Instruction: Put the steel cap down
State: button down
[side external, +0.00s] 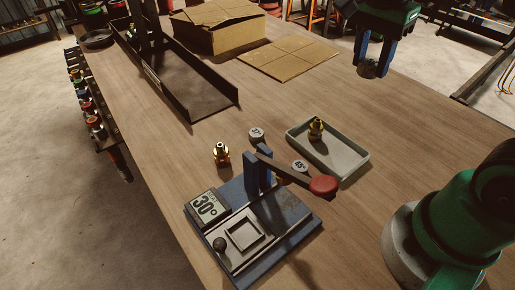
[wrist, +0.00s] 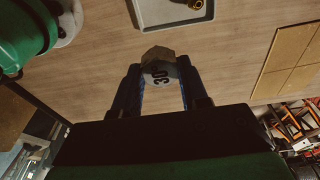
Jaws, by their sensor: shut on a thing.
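The steel cap (wrist: 158,68), grey, faceted and marked 30°, is between the two blue fingers of my gripper (wrist: 162,82) in the wrist view. In the side external view my gripper (side external: 371,62) is at the upper right, pointing down, shut on the steel cap (side external: 367,69). The cap is low over the wooden table; I cannot tell whether it touches the surface. Two other caps, one with an unclear mark (side external: 257,134) and one marked 45° (side external: 300,166), are at the blue crimper (side external: 278,228), near its lever.
A grey tray (side external: 352,168) holds a brass fitting (side external: 316,128). Another brass fitting (side external: 221,155) stands on the table. The crimper has a red-knobbed lever (side external: 323,186) and a 30° sign (side external: 204,207). Flat cardboard (side external: 288,60) lies left of my gripper. Table between cap and tray is clear.

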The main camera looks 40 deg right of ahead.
aim_at(339, 156)
notch_tip(339, 156, down, 19)
jog(key=shift+f, duration=0.1)
dwell(0.7)
jog(key=shift+c, duration=2.3)
grip_release()
jog(key=w+a+r+n+t+y, duration=0.1)
jog(key=a+r+n+t, duration=0.1)
jog(key=r+n, duration=0.4)
jog(key=w+a+r+n+t, duration=0.2)
jog(key=r+n+t, duration=0.3)
jog(key=n, duration=0.7)
jog(key=shift+w+r+y, duration=0.25)
jog(key=shift+r+y, duration=0.15)
jog(key=shift+r, duration=0.5)
jog(key=shift+a, duration=0.1)
